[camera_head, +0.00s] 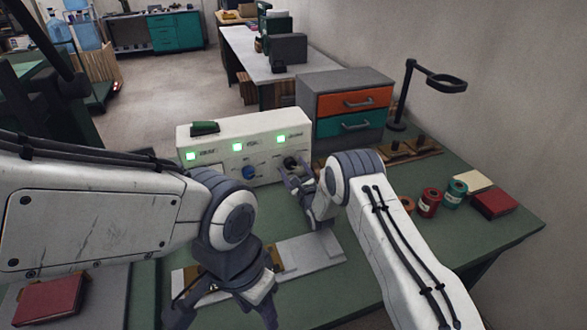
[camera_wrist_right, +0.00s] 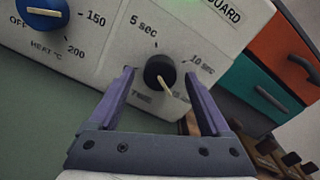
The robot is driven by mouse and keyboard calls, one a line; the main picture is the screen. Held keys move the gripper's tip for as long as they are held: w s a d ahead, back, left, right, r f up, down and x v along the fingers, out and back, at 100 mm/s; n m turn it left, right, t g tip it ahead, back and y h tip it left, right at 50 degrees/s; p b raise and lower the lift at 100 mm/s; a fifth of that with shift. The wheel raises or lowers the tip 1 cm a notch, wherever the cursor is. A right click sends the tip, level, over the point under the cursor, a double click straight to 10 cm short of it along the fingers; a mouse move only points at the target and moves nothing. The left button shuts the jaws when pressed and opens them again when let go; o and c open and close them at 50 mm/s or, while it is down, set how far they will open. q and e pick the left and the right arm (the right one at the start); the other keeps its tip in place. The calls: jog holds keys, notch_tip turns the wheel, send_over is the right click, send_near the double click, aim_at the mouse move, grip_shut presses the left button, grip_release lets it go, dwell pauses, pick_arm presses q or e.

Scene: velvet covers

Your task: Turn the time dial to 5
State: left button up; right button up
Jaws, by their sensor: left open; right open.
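The time dial is a black knob with a pale pointer, in the right wrist view (camera_wrist_right: 158,70), on the right of the white control box (camera_head: 218,150). "5 sec" is printed at its upper left and "10 sec" at its right. The pointer is aimed down and right, towards a partly hidden label. My right gripper (camera_wrist_right: 159,76) is open, with one finger on each side of the dial; I cannot tell whether they touch it. In the head view it is at the box front (camera_head: 292,180). My left gripper (camera_head: 222,308) is open and empty, low over the bench.
A blue heat knob (camera_head: 249,173) is left of the time dial, with green lights above. A drawer unit (camera_head: 345,78) stands right behind the box. A pale metal plate (camera_head: 315,252) lies on the green bench. Red and teal spools (camera_head: 429,203) stand at right.

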grip_shut()
jog(key=shift+f+n+b, duration=0.15)
jog(key=shift+n+b, duration=1.15)
jog(key=n+b, duration=0.2)
jog(key=shift+n, duration=0.3)
jog(key=shift+n+b, duration=0.7)
jog(key=shift+n, duration=0.2)
jog(key=shift+r, duration=0.2)
grip_release()
